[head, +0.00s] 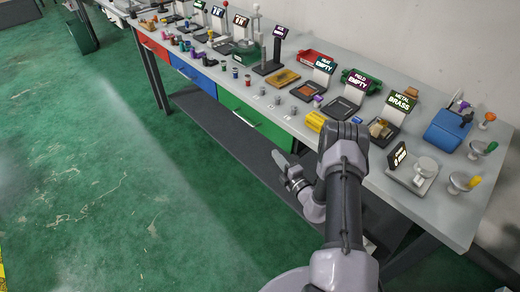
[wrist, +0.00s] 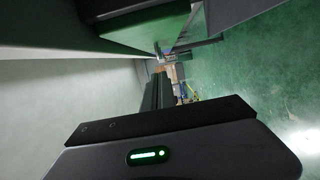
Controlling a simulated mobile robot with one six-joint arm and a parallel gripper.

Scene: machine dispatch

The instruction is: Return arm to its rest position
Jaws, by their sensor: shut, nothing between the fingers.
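My arm rises from the bottom of the head view and folds at the elbow in front of the workbench (head: 232,83). My gripper (head: 281,160) is on the folded-back part, left of the upper arm, beside the bench's front edge. In the wrist view the dark gripper body with a green light fills the bottom, and the gripper (wrist: 160,121) is shut with nothing held. The arm hides part of the bench front and lower shelf.
The bench holds label stands, a yellow cylinder (head: 315,121), a blue box (head: 447,130) and a scale (head: 412,174). A green drawer front (head: 255,122) and dark lower shelf (head: 225,125) are close to the gripper. The green floor (head: 110,180) at left is clear.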

